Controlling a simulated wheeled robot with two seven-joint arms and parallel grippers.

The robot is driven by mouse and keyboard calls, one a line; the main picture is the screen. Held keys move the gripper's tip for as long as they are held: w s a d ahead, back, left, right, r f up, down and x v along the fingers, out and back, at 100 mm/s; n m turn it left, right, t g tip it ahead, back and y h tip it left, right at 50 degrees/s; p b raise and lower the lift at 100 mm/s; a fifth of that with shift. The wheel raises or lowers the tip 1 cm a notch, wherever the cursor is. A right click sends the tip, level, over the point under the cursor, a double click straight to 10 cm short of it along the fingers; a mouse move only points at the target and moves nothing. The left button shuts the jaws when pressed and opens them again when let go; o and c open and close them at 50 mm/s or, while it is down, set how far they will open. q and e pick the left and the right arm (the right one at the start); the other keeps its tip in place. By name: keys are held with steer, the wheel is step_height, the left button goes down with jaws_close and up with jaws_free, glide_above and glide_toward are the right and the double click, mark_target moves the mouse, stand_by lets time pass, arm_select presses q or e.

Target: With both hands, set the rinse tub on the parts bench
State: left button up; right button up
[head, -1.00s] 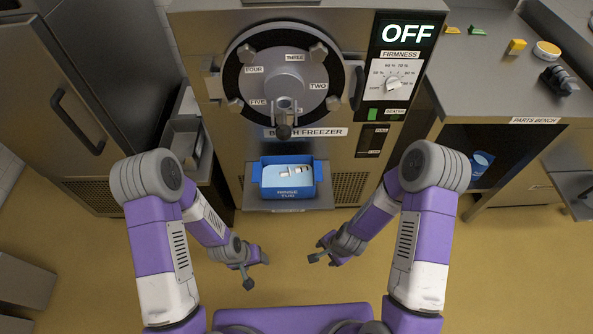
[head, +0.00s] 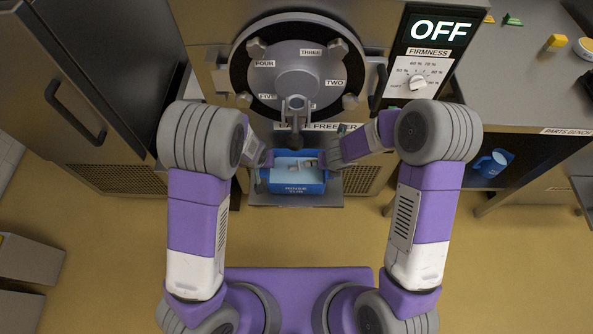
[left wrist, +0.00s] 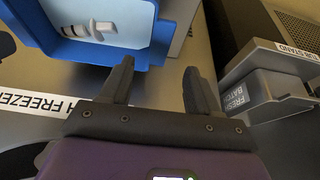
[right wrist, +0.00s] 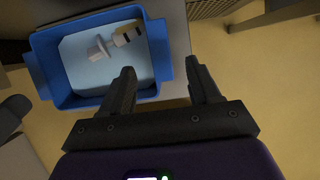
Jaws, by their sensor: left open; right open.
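The blue rinse tub (head: 297,187) sits upright on a ledge at the front of the batch freezer, with small white, grey and yellowish parts in it. My left gripper (head: 266,160) is at the tub's left end and my right gripper (head: 324,160) at its right end. In the left wrist view the open fingers (left wrist: 157,82) point toward the tub's wall (left wrist: 150,55). In the right wrist view the open fingers (right wrist: 162,82) straddle the line of the tub's end wall (right wrist: 159,50); I cannot tell whether they touch it. The parts bench (head: 510,90) is at the right.
The freezer's dial and spout (head: 296,125) hang just above the tub. A labelled grey bin (left wrist: 255,95) is near my left gripper. The floor ahead is clear.

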arm_select(q)
steer(key=shift+x, duration=3.85)
arm_select(e)
steer(key=shift+x, duration=3.85)
arm_select(q)
jaws_close()
arm_select(e)
jaws_close()
